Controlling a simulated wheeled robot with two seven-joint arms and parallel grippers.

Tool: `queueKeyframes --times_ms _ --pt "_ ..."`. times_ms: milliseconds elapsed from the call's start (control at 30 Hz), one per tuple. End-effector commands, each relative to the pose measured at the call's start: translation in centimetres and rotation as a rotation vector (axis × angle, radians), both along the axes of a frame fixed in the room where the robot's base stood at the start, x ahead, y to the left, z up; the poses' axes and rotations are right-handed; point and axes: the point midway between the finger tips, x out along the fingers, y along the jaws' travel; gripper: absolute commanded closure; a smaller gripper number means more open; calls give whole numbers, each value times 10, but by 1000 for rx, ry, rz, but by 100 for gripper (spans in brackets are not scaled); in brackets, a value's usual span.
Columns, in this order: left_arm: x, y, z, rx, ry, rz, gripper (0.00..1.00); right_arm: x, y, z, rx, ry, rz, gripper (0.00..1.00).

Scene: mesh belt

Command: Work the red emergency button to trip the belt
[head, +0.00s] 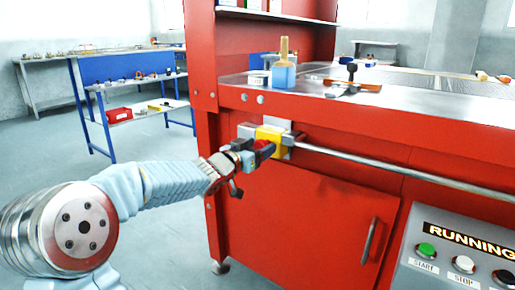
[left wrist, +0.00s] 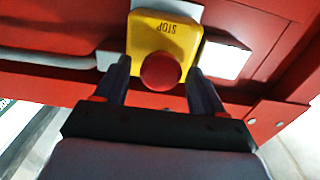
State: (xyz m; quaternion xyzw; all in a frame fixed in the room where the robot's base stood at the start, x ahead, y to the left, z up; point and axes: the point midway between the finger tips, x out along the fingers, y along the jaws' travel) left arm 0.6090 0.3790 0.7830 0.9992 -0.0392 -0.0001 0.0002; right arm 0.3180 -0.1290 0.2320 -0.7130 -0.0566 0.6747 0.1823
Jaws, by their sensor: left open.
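The red emergency button (left wrist: 161,71) sits on a yellow box marked STOP (left wrist: 165,35), fixed to the front of the red machine. In the head view the yellow box (head: 269,135) shows below the bench top, and the red button (head: 264,147) is partly hidden by my left gripper (head: 258,150). In the left wrist view my left gripper (left wrist: 160,82) is open, with one dark finger on each side of the button. I cannot tell whether the fingers touch it. My right gripper is not in view.
A metal rail (head: 390,168) runs right from beside the yellow box. A lit RUNNING sign (head: 468,239) stands above a green START button (head: 426,248) and a white STOP button (head: 463,264). A brush in a blue holder (head: 284,74) stands on the bench top. Blue-legged tables stand behind left.

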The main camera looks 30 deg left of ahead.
Motion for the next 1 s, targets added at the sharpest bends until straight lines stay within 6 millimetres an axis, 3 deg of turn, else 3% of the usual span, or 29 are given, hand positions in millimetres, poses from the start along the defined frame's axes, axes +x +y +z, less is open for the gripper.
queueKeyframes --times_ms 100,533,1000 --pt "0 0 0 0 0 0 34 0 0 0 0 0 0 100" --pt "0 0 0 0 0 0 99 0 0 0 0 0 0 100" --pt "14 -1 1 1 -2 0 100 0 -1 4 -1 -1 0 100"
